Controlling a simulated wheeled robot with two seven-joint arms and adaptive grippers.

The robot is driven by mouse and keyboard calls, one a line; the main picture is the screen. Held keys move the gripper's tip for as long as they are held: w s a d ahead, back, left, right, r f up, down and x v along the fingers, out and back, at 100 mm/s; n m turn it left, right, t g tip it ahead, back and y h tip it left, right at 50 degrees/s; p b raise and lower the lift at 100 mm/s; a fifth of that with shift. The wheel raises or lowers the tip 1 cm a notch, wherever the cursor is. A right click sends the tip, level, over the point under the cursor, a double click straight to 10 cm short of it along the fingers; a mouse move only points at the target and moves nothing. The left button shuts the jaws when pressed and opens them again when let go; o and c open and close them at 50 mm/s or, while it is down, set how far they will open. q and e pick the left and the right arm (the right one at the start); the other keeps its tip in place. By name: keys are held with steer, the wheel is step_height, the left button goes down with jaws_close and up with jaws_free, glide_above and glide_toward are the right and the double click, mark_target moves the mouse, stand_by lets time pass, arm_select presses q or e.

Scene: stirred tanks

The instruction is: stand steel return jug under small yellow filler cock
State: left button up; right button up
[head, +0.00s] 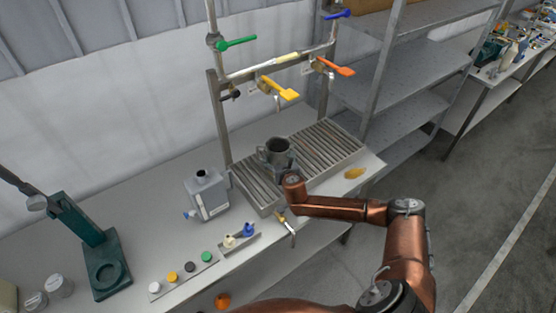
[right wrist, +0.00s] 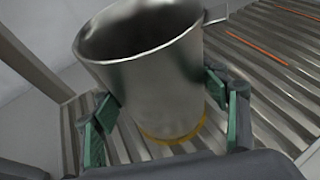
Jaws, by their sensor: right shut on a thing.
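The steel jug (head: 280,153), open-topped, is upright on or just above the slatted grate; I cannot tell whether its base touches. In the right wrist view the jug (right wrist: 150,80) stands between the green fingers of my right gripper (right wrist: 165,112), which is shut on it. A yellow band shows around its base. In the head view my right gripper (head: 285,168) is largely hidden by its own wrist. The yellow filler cock (head: 283,89) is on the rail above, higher in the picture than the jug's mouth. My left gripper is not in view.
The slatted grate (head: 328,140) has free room right of the jug. Orange (head: 337,68), green (head: 238,43) and blue (head: 338,15) cocks are on the pipe frame. A grey can (head: 207,195) stands left of the grate.

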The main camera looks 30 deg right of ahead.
steer(key=o, duration=1.4)
steer(key=shift+f, duration=0.15)
steer(key=v, duration=1.2)
steer(key=shift+p, duration=0.45)
